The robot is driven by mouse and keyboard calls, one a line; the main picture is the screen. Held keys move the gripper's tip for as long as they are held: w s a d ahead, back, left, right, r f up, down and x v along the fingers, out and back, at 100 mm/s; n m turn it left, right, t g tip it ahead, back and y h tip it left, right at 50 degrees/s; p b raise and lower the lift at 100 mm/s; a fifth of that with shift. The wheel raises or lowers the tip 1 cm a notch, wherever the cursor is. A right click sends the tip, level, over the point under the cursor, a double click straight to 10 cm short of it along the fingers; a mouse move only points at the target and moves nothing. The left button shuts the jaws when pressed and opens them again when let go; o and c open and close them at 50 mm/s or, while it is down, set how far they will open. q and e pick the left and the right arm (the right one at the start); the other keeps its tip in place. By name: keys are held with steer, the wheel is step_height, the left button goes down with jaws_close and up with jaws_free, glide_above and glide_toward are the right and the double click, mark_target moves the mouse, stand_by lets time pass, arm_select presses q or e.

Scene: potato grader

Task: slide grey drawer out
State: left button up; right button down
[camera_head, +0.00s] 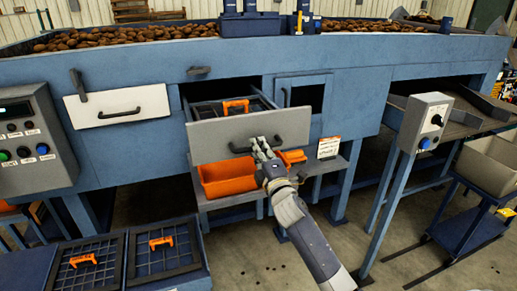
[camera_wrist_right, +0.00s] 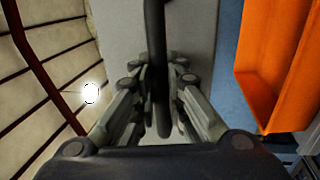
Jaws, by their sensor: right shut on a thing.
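The grey drawer (camera_head: 222,139) stands pulled out from the blue machine, below the potato bed. Inside it lie dark grid screens with an orange handle (camera_head: 236,106). My right gripper (camera_head: 261,146) is shut on the drawer's dark bar handle (camera_head: 240,150). In the right wrist view the handle (camera_wrist_right: 155,60) runs between the two fingers of the gripper (camera_wrist_right: 160,100), with the grey drawer front (camera_wrist_right: 195,45) behind it. My left gripper is not in view.
An orange bin (camera_head: 225,180) sits on a shelf below the drawer. A white panel with a handle (camera_head: 140,103) is at left, above grid trays (camera_head: 95,270). A control box on a post (camera_head: 425,120) and a blue cart (camera_head: 470,230) stand at right. Floor between is clear.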

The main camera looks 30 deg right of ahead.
steer(key=c, duration=1.6)
jaws_free()
steer(key=shift+s+f, duration=0.1)
steer(key=shift+f, duration=0.15)
steer(key=shift+s+r, duration=0.15)
steer(key=shift+r, duration=0.05)
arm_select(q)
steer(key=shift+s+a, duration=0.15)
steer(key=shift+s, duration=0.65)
arm_select(e)
steer(key=shift+f, duration=0.1)
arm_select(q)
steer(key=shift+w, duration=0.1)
arm_select(e)
steer(key=v, duration=1.2)
